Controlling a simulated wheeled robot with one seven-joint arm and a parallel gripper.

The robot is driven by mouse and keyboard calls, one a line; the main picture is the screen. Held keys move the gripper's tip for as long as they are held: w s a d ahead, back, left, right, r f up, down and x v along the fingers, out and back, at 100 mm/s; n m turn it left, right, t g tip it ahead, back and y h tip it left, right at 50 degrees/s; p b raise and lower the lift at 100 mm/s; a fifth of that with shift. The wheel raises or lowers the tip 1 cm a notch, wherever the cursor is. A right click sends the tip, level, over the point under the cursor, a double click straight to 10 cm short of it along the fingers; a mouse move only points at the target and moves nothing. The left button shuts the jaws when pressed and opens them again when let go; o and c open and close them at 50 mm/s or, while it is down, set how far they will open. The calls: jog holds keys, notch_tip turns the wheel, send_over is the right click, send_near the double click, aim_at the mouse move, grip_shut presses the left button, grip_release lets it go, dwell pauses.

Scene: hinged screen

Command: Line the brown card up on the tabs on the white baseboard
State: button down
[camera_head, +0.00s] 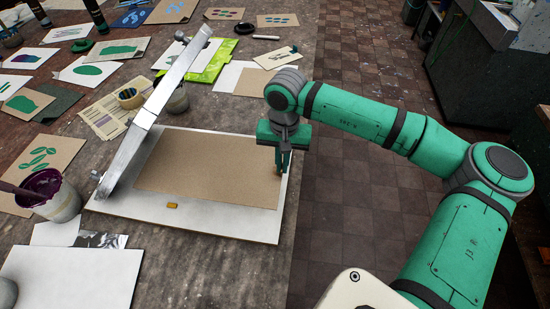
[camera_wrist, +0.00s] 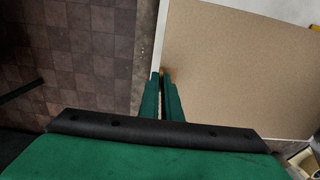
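The brown card (camera_head: 205,170) lies on the white baseboard (camera_head: 215,226) under the raised metal screen frame. A small yellow-orange tab (camera_head: 172,206) shows on the baseboard just off the card's near edge. My gripper (camera_head: 283,172) points down at the card's right edge. In the wrist view my fingers (camera_wrist: 162,76) are close together where the brown card (camera_wrist: 240,70) meets the white strip of baseboard (camera_wrist: 161,30). A small tan bit shows at the fingertips. I cannot tell whether they hold it. The rest of that edge is partly hidden by the fingers.
The hinged screen frame (camera_head: 155,105) stands tilted up along the board's left side. A purple paint pot (camera_head: 50,194) stands left, and a tape roll (camera_head: 129,97) and prints lie behind. The table's right edge is close to the board, with floor beyond.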

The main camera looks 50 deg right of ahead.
aim_at(280, 176)
jog(key=shift+s, duration=0.25)
jog(key=shift+f, duration=2.25)
jog(key=shift+w+a+f, duration=0.15)
jog(key=shift+w+a, duration=0.05)
jog(key=shift+a, duration=0.2)
dwell(0.9)
jog(key=c, duration=1.9)
grip_release()
jog(key=shift+o, duration=0.4)
jog(key=shift+r, duration=3.45)
